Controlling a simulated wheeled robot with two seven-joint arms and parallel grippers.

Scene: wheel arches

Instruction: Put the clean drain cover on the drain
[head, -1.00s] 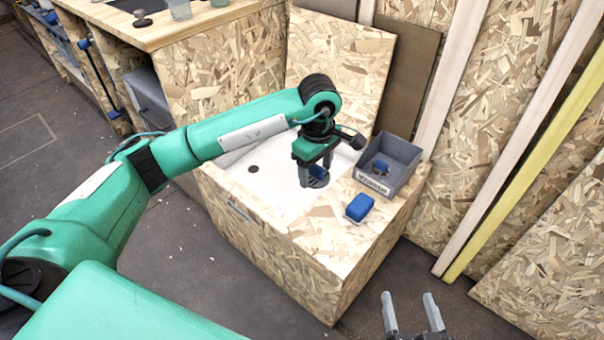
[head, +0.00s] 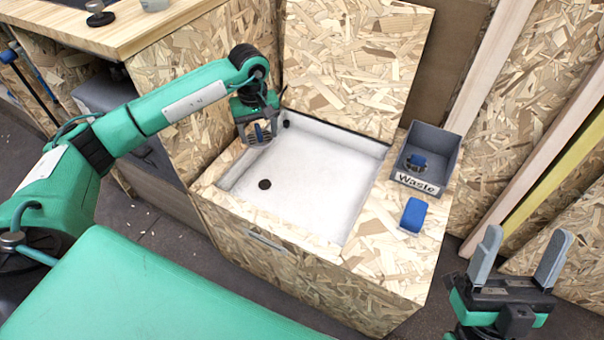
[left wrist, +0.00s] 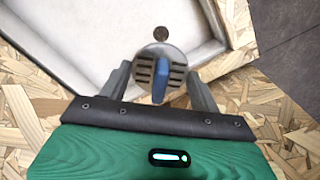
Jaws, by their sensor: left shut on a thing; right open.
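My left gripper (head: 258,136) is shut on a round grey metal drain cover (left wrist: 146,80) with dark slots and a blue grip tab. It holds the cover at the left rim of the white basin (head: 315,175), off to the back left of the drain. The cover's visible face looks clean. My right gripper (head: 520,262) is open and empty at the lower right, apart from the cabinet.
A grey bin marked "Waste" (head: 425,183) stands right of the basin, with another blue-tabbed cover (head: 416,162) inside. A blue block, perhaps a sponge (head: 413,215), lies before it. A chipboard panel (head: 355,65) rises behind. A small dark fitting (head: 286,124) sits in the basin's back corner.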

